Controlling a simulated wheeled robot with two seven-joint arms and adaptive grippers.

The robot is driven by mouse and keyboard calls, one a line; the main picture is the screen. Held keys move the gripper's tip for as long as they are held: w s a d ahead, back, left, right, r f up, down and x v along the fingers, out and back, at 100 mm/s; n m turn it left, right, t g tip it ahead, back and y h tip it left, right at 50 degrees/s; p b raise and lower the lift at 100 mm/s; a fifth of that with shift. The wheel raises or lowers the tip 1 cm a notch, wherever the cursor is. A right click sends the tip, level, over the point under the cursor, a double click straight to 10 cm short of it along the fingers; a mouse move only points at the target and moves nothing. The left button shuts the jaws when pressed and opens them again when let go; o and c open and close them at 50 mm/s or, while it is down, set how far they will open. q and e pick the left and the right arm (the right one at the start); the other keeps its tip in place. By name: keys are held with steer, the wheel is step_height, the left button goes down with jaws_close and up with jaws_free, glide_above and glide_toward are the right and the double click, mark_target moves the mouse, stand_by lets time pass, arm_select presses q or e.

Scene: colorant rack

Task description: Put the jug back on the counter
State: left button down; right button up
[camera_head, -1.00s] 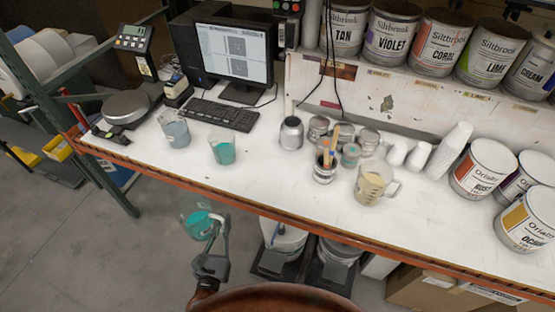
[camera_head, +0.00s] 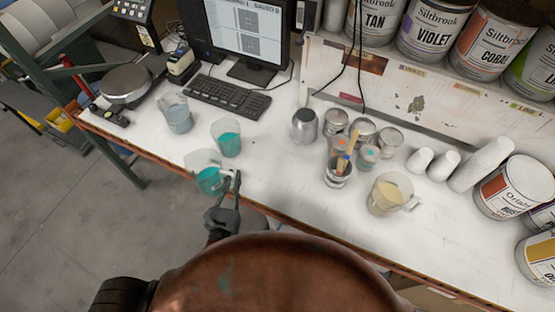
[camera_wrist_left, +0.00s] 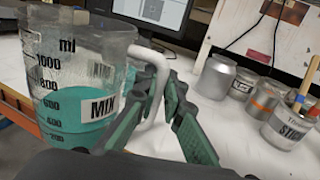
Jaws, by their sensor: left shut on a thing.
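A clear jug of teal liquid (camera_head: 210,180) is at the counter's front edge in the head view. My left gripper (camera_head: 234,183) is shut on its handle, on the jug's right side. In the left wrist view the jug (camera_wrist_left: 75,75) is marked "MIX" with a ml scale, and the gripper fingers (camera_wrist_left: 160,95) close around its white handle. The jug looks roughly upright; I cannot tell whether its base touches the white counter (camera_head: 275,190). My right gripper is not in view.
Close behind stand a second jug of teal liquid (camera_head: 227,138) and a jug of grey-blue liquid (camera_head: 177,113). The counter between is clear.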

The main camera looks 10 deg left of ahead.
arm_select(q)
steer(key=d+r+m+h+p, duration=0.1)
steer(key=d+r+p, duration=0.35)
steer(key=d, duration=0.25)
steer(key=s+d+r+p, duration=0.1)
steer(key=d+r+p, duration=0.2)
steer(key=d+p, duration=0.25)
steer(key=d+r+m+h+p, duration=0.1)
steer(key=d+r+p, duration=0.25)
steer(key=d, duration=0.35)
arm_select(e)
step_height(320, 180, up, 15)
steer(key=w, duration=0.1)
arm_select(q)
steer(key=w+d+f+b, duration=0.3)
steer(key=w+f+b, duration=1)
steer(key=shift+d, duration=0.15)
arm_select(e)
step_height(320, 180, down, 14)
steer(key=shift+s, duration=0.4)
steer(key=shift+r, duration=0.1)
arm_select(q)
steer(key=shift+f, duration=0.15)
